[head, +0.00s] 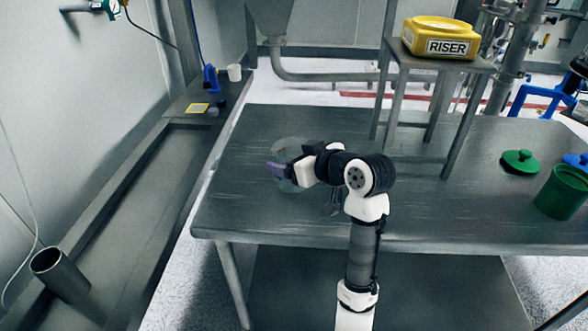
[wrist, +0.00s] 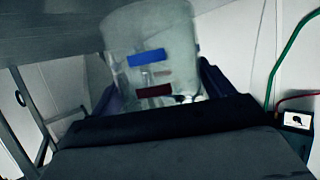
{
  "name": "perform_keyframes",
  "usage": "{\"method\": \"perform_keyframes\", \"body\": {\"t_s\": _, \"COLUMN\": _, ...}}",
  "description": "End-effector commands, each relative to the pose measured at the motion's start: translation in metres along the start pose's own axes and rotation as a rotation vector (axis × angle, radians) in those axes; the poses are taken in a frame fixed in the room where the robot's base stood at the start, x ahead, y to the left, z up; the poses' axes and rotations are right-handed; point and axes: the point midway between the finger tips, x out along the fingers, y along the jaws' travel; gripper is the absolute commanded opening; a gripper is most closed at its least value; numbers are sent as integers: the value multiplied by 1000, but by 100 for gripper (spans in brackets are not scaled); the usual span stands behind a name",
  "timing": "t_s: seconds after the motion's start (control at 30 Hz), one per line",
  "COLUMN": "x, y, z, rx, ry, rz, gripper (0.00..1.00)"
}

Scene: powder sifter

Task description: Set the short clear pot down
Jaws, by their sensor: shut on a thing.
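The short clear pot (head: 289,148) is see-through and hard to make out against the table in the head view. In the wrist view the pot (wrist: 152,32) fills the upper middle, with a blue patch and a dark red patch showing on or through it. My gripper (head: 279,172) is shut on the pot, its purple fingers on either side of the wall in the wrist view (wrist: 160,88). The pot is over the left part of the grey metal table (head: 255,215). I cannot tell whether its base touches the top.
A green lid (head: 520,161) and green pot (head: 562,192) are at the right. The table's left and front areas are clear. A side bench (head: 180,112) with small items runs along the left.

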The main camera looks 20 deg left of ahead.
Motion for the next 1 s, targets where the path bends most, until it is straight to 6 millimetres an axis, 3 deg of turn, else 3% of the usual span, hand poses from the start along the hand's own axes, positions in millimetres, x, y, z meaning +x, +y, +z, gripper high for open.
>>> {"method": "perform_keyframes", "body": {"t_s": 0.23, "x": 12, "y": 0, "z": 29, "rx": 3, "ry": 0, "rz": -1, "gripper": 53}}
{"method": "perform_keyframes", "body": {"t_s": 0.67, "x": 15, "y": 0, "z": 35, "rx": 2, "ry": 0, "rz": -1, "gripper": 53}}
{"method": "perform_keyframes", "body": {"t_s": 0.7, "x": 15, "y": 0, "z": 36, "rx": 2, "ry": -1, "rz": -1, "gripper": 81}}
{"method": "perform_keyframes", "body": {"t_s": 0.83, "x": 14, "y": 0, "z": 35, "rx": 2, "ry": -1, "rz": -1, "gripper": 98}}
{"method": "perform_keyframes", "body": {"t_s": 1.0, "x": 14, "y": 0, "z": 34, "rx": 2, "ry": -1, "rz": -1, "gripper": 100}}
